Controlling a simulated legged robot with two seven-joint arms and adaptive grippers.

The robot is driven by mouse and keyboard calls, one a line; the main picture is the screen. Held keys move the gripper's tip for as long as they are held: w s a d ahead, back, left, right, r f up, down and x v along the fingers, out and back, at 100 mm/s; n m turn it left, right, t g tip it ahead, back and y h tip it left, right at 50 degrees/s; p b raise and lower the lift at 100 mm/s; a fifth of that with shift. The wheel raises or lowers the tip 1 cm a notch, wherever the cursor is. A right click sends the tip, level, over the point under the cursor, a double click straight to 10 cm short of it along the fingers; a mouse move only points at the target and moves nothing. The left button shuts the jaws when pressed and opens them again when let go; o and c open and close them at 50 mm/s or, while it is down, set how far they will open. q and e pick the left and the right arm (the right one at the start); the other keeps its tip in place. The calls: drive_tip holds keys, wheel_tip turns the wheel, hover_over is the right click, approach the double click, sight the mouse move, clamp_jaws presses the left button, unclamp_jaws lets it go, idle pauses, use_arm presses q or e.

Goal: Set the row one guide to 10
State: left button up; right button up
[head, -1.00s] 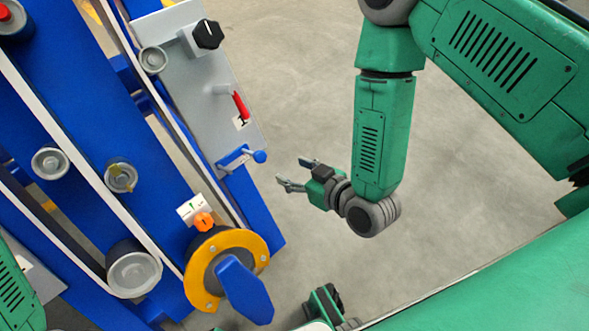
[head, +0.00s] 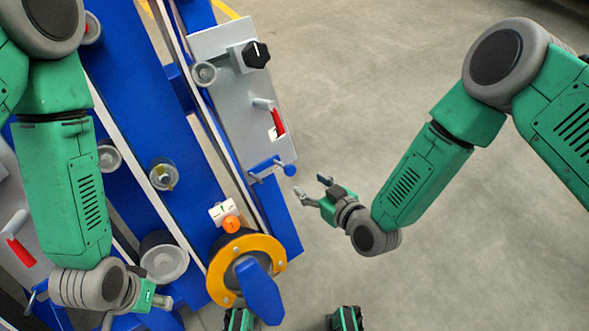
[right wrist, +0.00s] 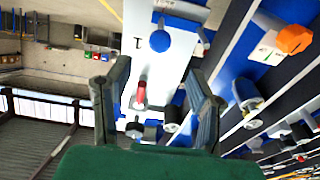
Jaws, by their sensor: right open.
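The row one panel (head: 232,112) is a grey plate marked "1" (head: 274,133). It carries a black knob (head: 256,54), a red lever (head: 278,122) and, at its lower end, a blue handle with a ball end (head: 291,170). My right gripper (head: 310,186) is open and empty, just right of and below the blue ball. In the right wrist view the blue ball (right wrist: 160,41) and red lever (right wrist: 140,90) show between my open fingers. My left gripper (head: 145,303) is low over the blue frame at left, its fingers partly unclear. I cannot read any scale.
An orange knob (head: 231,224) with a white label and a yellow ring with a large blue handle (head: 260,290) sit below the panel. Another grey panel with a red lever (head: 20,252) is at far left, partly behind my left arm. Concrete floor (head: 370,110) at right is clear.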

sight(291, 171)
drive_tip(key=b+x, duration=0.3)
drive_tip(key=x, duration=0.7)
